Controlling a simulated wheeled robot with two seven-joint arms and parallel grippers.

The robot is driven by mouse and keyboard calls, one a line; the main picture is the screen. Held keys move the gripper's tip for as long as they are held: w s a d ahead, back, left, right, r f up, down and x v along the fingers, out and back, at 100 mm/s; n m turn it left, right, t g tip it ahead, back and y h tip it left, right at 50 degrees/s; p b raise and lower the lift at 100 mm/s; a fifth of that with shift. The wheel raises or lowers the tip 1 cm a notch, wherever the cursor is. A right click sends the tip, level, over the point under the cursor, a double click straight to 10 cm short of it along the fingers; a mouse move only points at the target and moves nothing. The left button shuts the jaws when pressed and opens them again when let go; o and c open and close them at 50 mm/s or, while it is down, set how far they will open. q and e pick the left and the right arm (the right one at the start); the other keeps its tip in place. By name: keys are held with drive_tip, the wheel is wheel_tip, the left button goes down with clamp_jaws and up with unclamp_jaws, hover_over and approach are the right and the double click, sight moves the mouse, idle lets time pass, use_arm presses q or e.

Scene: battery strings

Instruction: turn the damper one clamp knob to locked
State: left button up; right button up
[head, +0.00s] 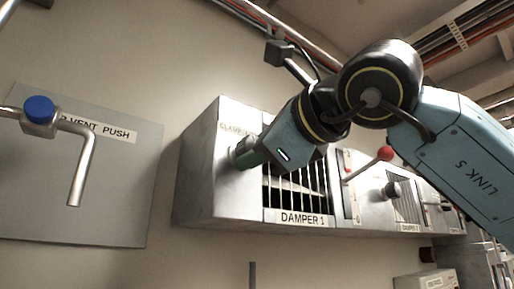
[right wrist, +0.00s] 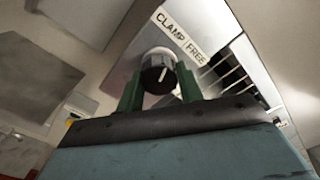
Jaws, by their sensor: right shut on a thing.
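The damper one box (head: 210,205) is a pale metal housing on the wall with a slatted opening and a DAMPER 1 label (head: 302,218). Its clamp knob (right wrist: 158,72) is black with a white pointer line and sits under a CLAMP FREE label (right wrist: 183,36) in the right wrist view. My right gripper (right wrist: 158,88) has its green fingers on either side of the knob, shut on it. In the head view the right gripper (head: 243,153) reaches the box's left front face and hides the knob. My left gripper is out of view.
A red-ball lever (head: 385,154) and a second damper's dark knob (head: 392,190) are to the right. A bent pipe with a blue cap (head: 39,108) stands before a VENT PUSH panel (head: 120,190) at left. Cable trays run overhead. Wall below the box is mostly clear.

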drive_tip(key=n, duration=0.4)
drive_tip(key=shift+r+n, duration=0.1)
drive_tip(key=shift+n, duration=0.2)
idle(0.3)
drive_tip(key=o, duration=1)
drive_tip(key=shift+c, duration=0.2)
drive_tip(key=b+v, duration=0.3)
drive_tip(key=v, duration=1)
drive_tip(key=shift+s+d, duration=0.2)
